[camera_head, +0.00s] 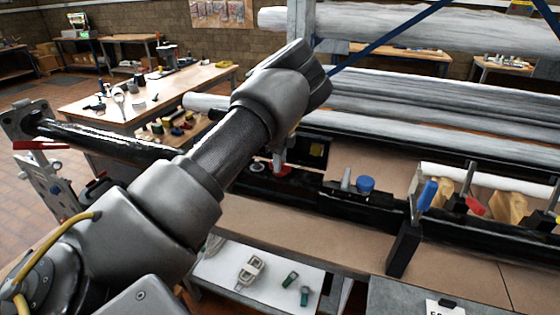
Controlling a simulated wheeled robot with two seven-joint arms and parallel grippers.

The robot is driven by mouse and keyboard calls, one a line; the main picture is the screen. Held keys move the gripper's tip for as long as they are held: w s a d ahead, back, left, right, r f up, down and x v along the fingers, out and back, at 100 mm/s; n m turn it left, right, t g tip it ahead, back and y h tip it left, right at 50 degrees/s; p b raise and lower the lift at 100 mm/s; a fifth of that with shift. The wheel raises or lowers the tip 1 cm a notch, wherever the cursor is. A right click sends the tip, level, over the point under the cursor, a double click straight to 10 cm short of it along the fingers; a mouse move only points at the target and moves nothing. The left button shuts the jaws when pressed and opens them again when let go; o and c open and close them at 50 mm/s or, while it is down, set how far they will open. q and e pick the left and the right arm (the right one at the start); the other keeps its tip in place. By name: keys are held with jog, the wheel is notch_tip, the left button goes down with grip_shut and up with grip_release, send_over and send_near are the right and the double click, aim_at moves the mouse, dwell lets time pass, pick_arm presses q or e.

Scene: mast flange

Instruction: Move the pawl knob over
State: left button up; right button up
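My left arm reaches in from the lower left, and its wrist covers the middle of the view. My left gripper (279,160) shows only as a small part below the wrist, over the black bench fixture (325,198). I cannot tell whether it is open or shut. A small red part (284,170) sits right at it; whether they touch is unclear. A blue round knob (365,184) stands on the fixture further right, apart from the gripper. I cannot tell which of these is the pawl knob. My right gripper is not in view.
A blue-handled lever (427,195) and a red-handled clamp (475,205) stand right on the fixture. Long wrapped poles (430,95) lie on the rack behind. A lower shelf (265,300) holds small devices. The brown bench top (300,230) in front is mostly clear.

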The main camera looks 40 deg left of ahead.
pick_arm(q)
jog(key=shift+f, duration=0.45)
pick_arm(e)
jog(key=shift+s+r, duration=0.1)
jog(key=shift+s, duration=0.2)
pick_arm(q)
jog(key=shift+c, duration=0.3)
grip_shut()
